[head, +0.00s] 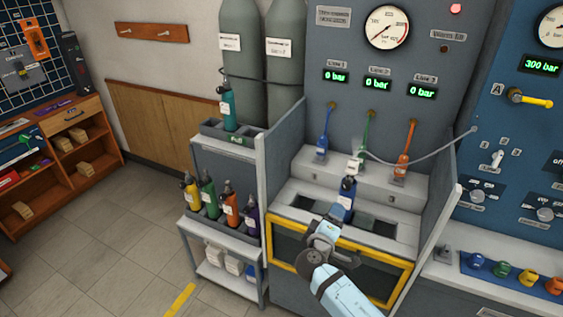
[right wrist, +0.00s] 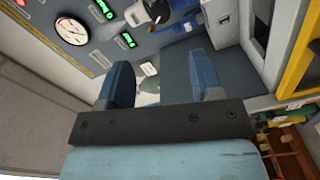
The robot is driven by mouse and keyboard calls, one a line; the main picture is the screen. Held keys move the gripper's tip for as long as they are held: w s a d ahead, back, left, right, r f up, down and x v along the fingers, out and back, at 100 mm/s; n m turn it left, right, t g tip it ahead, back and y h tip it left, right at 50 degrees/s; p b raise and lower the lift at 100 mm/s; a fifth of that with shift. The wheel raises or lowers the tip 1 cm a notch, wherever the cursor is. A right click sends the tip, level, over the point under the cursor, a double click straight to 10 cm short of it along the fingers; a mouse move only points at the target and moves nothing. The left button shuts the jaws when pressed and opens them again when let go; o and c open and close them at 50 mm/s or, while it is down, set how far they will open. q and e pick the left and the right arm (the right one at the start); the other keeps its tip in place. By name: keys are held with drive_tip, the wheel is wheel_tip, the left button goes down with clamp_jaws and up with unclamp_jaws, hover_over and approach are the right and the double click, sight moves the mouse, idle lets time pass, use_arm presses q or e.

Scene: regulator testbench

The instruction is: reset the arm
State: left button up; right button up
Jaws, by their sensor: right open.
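My right arm comes in from the bottom of the head view, with its light blue gripper (head: 332,217) above the yellow-framed front of the test bench. In the right wrist view the two blue fingers of the right gripper (right wrist: 164,80) stand apart with nothing held between them. My left gripper is not in view.
The bench (head: 425,225) has side walls and a yellow frame (head: 338,263). Blue, green and orange hose fittings hang behind. A grey shelf cart (head: 225,165) with several bottles stands left. A blue panel (head: 520,130) is at right. Floor (head: 110,225) is clear at lower left.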

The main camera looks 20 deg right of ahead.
drive_tip(key=s+a+f+n+g+y+p, duration=0.1)
drive_tip(key=s+a+f+y+p, duration=0.2)
drive_tip(key=s+a+f+y, duration=0.65)
drive_tip(key=s+a+m+y+p, duration=0.1)
drive_tip(key=s+a+y, duration=0.2)
drive_tip(key=s, duration=0.4)
drive_tip(key=s+a+m+y+p, duration=0.1)
drive_tip(key=s+a+m+y, duration=0.1)
drive_tip(key=s, duration=0.5)
drive_tip(key=shift+s+a+r+y, duration=0.25)
drive_tip(key=shift+a+r+y, duration=0.15)
drive_tip(key=shift+a+y, duration=0.55)
